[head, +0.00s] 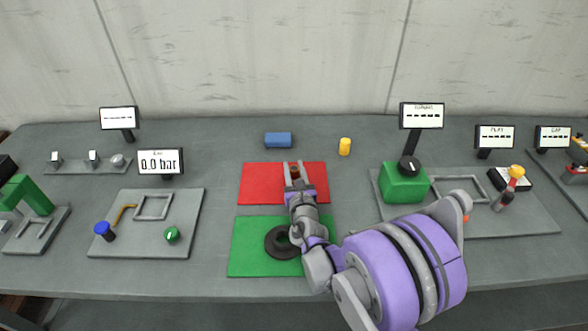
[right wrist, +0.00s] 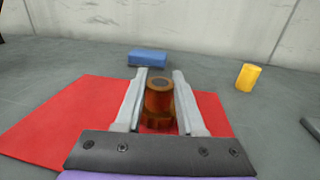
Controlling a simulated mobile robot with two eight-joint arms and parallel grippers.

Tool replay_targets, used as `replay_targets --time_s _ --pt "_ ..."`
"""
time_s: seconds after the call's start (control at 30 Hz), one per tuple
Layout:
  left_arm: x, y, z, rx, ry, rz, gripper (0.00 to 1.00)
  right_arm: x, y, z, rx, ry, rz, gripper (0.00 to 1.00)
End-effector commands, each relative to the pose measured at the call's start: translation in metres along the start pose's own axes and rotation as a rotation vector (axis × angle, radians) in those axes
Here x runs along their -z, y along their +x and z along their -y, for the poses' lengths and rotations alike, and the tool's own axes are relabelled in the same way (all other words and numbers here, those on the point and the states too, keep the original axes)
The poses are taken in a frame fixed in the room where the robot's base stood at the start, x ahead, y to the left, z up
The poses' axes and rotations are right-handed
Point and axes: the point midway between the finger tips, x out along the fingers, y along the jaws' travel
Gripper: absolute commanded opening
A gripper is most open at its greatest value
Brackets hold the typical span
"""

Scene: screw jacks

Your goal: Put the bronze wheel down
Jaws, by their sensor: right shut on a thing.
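The bronze wheel (right wrist: 159,103) is a brown, toothed piece with a round hub on top. It is between the fingers of my right gripper (right wrist: 158,95), over the red mat (right wrist: 60,110). In the head view the wheel (head: 294,173) shows as a small brown bit between the fingertips of my right gripper (head: 293,172), above the red mat (head: 260,180). The right gripper is shut on it. Whether the wheel touches the mat cannot be told. My left gripper is not in view.
A green mat (head: 245,255) with a dark ring (head: 276,243) lies nearer. A blue block (head: 278,139) and a yellow cylinder (head: 345,146) stand behind. Plates with fixtures and small displays flank the mats: a left plate (head: 185,215) and a right plate (head: 500,225).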

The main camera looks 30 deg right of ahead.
Motion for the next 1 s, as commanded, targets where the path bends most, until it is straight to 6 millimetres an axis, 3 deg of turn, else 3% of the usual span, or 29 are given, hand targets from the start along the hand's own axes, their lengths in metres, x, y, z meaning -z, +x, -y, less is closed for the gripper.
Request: replay_targets --time_s 0.03,0.2,0.57,0.67,1.0 --pt "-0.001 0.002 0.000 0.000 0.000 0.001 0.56 0.002 0.000 0.000 0.000 0.000 0.000 0.40" --pt "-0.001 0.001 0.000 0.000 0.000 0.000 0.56 0.001 0.000 0.000 0.000 0.000 0.000 0.68" --pt "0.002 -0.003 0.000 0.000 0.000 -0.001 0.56 -0.004 0.000 0.000 0.000 0.000 0.001 0.68" --pt "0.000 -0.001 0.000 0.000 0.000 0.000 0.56 -0.003 -0.013 0.000 -0.001 -0.001 0.000 0.68" --pt "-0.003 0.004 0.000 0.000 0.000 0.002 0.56 -0.002 -0.086 0.000 -0.001 0.000 0.000 0.68"
